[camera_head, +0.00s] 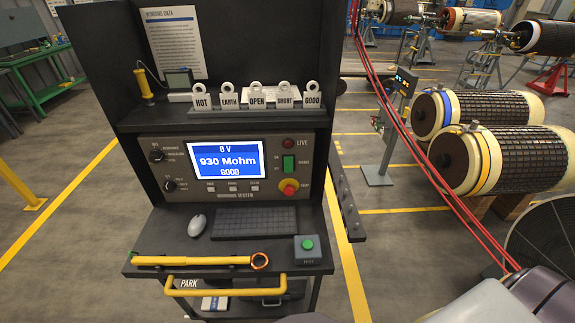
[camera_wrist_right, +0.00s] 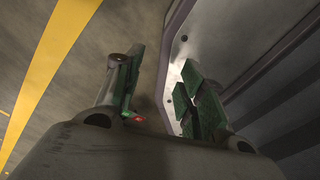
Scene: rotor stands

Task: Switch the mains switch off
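The winding tester panel (camera_head: 330,143) stands ahead of me in the head view. What looks like the mains switch (camera_head: 288,165) is a green rocker on the panel's right side, between the red LIVE lamp (camera_head: 288,143) and the red emergency knob (camera_head: 289,187). Its small markings are too blurred to read surely. The screen (camera_head: 224,161) is lit and reads 0 V, 930 Mohm, GOOD. My right gripper (camera_wrist_right: 160,62) shows in the right wrist view with its green-padded fingers apart and nothing between them. No gripper fingers show in the head view.
A keyboard (camera_head: 254,222), mouse (camera_head: 197,225), yellow-handled probe (camera_head: 200,261) and green-button TEST box (camera_head: 307,249) are on the shelf. Tags (camera_head: 256,97) stand above the panel. Red cables (camera_head: 400,130) run down the right side. Rotors (camera_head: 500,160) stand at right.

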